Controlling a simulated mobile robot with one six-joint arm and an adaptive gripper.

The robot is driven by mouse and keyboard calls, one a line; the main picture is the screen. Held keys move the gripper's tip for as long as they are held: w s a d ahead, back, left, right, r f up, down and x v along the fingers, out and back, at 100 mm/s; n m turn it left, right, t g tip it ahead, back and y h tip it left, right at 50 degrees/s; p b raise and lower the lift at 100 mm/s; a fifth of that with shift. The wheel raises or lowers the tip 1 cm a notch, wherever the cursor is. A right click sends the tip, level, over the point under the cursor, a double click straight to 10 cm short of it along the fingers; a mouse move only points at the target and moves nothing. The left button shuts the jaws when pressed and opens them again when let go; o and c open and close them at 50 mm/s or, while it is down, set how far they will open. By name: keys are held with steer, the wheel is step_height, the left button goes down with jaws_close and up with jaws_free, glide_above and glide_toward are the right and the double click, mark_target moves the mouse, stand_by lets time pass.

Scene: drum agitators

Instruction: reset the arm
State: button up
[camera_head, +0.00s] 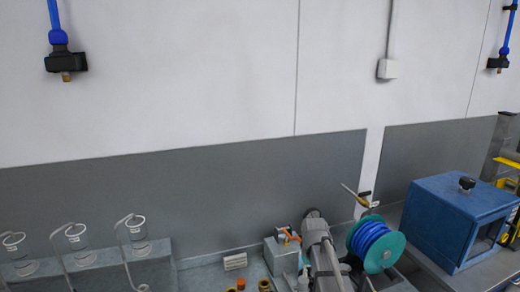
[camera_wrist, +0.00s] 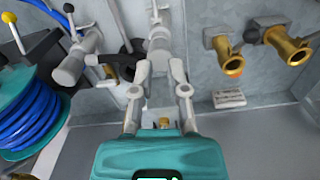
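My gripper (camera_wrist: 162,70) shows in the wrist view, reaching up from its teal body at the bottom edge. Its two grey fingers stand apart with a gap between the tips, and I see nothing held in it. Behind the fingers is a grey and white pipe-like fitting (camera_wrist: 160,42); I cannot tell whether they touch. In the head view, a grey cylindrical assembly stands near the bottom centre, and I cannot make out the gripper there.
A teal reel with blue hose (camera_head: 370,245) stands right of centre; it also shows in the wrist view (camera_wrist: 30,115). Brass fittings (camera_wrist: 228,58) are at the wrist view's right. A blue box (camera_head: 455,215) is at the right, clear glass vessels (camera_head: 75,235) at the left.

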steer(key=s+f+m+b, duration=0.1)
steer(key=s+f+b, duration=0.2)
steer(key=s, duration=0.5)
steer(key=s+f+m+b, duration=0.1)
steer(key=s+f+b, duration=0.2)
steer(key=s+f, duration=0.2)
steer(key=s, duration=0.2)
steer(key=shift+s+a+b, duration=0.15)
steer(key=shift+s+b, duration=0.2)
steer(key=shift+s, duration=0.05)
steer(key=shift+w, duration=0.1)
jaws_close()
steer(key=w+r+n+p, duration=0.1)
steer(key=w+r+p, duration=0.9)
steer(key=w, duration=0.4)
steer(key=w+r+n+p, duration=0.2)
steer(key=w+r+p, duration=0.9)
steer(key=w, duration=0.4)
steer(key=shift+d+r+n, duration=0.25)
steer(key=shift+d+n, duration=0.05)
steer(key=shift+d, duration=0.05)
steer(key=shift+f, duration=0.2)
step_height(320, 180, down, 6)
steer(key=b, duration=0.6)
steer(key=shift+f, duration=0.15)
steer(key=shift+c, duration=1.3)
jaws_free()
